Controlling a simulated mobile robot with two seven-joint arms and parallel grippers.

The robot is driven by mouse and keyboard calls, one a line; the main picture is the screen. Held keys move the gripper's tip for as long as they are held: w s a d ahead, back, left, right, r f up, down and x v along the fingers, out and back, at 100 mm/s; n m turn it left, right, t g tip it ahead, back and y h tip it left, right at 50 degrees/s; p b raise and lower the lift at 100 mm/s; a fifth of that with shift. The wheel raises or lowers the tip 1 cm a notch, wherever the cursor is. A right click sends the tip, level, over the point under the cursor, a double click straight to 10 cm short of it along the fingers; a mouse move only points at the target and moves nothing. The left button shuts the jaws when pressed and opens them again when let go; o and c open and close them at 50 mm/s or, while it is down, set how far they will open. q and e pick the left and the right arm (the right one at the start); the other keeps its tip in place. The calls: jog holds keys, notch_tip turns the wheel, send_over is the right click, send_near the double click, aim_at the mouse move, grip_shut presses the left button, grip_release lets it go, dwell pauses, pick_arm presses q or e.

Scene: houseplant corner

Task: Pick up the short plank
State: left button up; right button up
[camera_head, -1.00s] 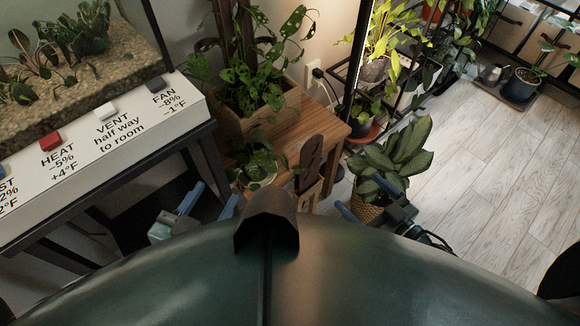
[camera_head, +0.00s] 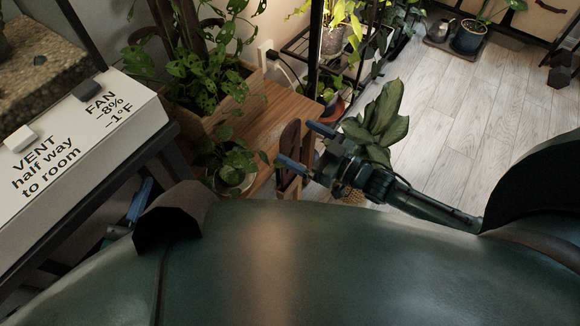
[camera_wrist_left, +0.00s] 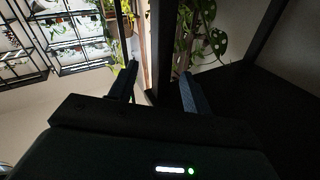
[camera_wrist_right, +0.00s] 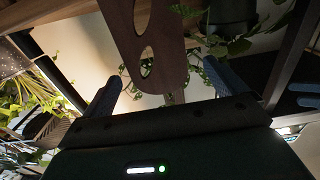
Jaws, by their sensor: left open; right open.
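A dark brown board with oval holes, which looks like the short plank (camera_head: 288,143), stands upright at the front edge of the wooden table. It shows large in the right wrist view (camera_wrist_right: 165,38), above and between the fingers. My right gripper (camera_head: 306,147) is open, with its blue fingers close to the board; I cannot tell whether they touch it. It is empty in the right wrist view (camera_wrist_right: 163,75). My left gripper (camera_head: 141,200) is low at the left, partly hidden behind my body. It is open and empty in the left wrist view (camera_wrist_left: 159,72).
The wooden table (camera_head: 262,115) holds a planter (camera_head: 205,120) and a small potted plant (camera_head: 232,178). A labelled white panel (camera_head: 80,140) on a dark stand is at the left. A leafy floor plant (camera_head: 383,120) is beside my right arm. The pale floor (camera_head: 460,130) at right is mostly clear.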

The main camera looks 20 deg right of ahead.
aim_at(292, 134)
jog(key=x, duration=0.2)
jog(key=b+x, duration=0.1)
jog(key=r+x, duration=0.1)
jog(key=x, duration=0.1)
jog(key=shift+w+b, duration=0.3)
jog(key=shift+w, duration=0.05)
jog(key=shift+c, duration=0.2)
jog(key=c, duration=1.4)
